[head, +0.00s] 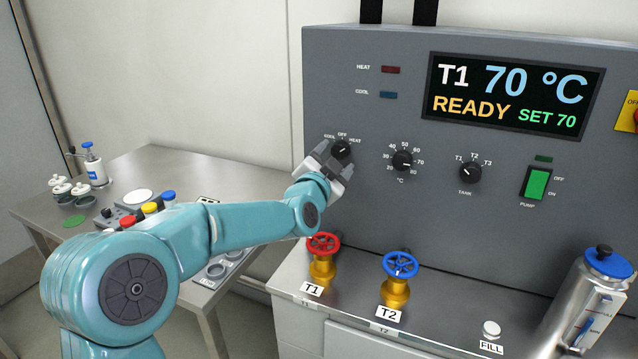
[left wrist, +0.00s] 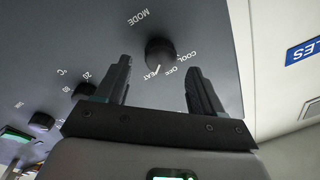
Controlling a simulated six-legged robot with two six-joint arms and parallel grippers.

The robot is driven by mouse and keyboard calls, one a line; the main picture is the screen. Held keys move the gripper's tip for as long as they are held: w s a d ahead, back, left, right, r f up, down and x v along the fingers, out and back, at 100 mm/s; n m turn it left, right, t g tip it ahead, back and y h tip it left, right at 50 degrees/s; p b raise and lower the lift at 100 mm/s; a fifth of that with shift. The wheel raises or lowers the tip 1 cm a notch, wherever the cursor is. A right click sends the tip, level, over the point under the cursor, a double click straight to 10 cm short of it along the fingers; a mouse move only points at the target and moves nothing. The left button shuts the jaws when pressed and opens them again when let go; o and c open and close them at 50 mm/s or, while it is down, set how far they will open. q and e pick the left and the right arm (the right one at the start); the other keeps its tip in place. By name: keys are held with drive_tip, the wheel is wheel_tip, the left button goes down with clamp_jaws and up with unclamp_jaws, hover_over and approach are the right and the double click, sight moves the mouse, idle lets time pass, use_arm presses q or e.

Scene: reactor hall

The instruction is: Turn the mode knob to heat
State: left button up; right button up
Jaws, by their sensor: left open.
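The black mode knob (head: 342,149) is on the left of the grey control panel, with COOL, OFF and HEAT printed around it. In the left wrist view the knob (left wrist: 160,52) shows its white pointer line towards the HEAT label. My left gripper (head: 328,160) is at the knob's lower left in the head view. In the left wrist view its two dark fingers (left wrist: 160,75) are open, one on each side of the knob, with gaps to it. The fingers hold nothing. My right gripper is out of view.
The panel also has a temperature knob (head: 402,161), a tank knob (head: 470,172) and a green pump switch (head: 536,183). Red (head: 323,244) and blue (head: 400,264) valve wheels stand below. The display (head: 513,95) reads T1 70 °C, READY, SET 70. The heat lamp (head: 390,70) looks dark.

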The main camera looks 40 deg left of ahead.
use_arm(q)
drive_tip(key=b+v, duration=0.2)
drive_tip(key=v, duration=1.1)
drive_tip(key=shift+s, duration=0.35)
drive_tip(key=shift+d+f, duration=0.1)
drive_tip(key=shift+d, duration=0.05)
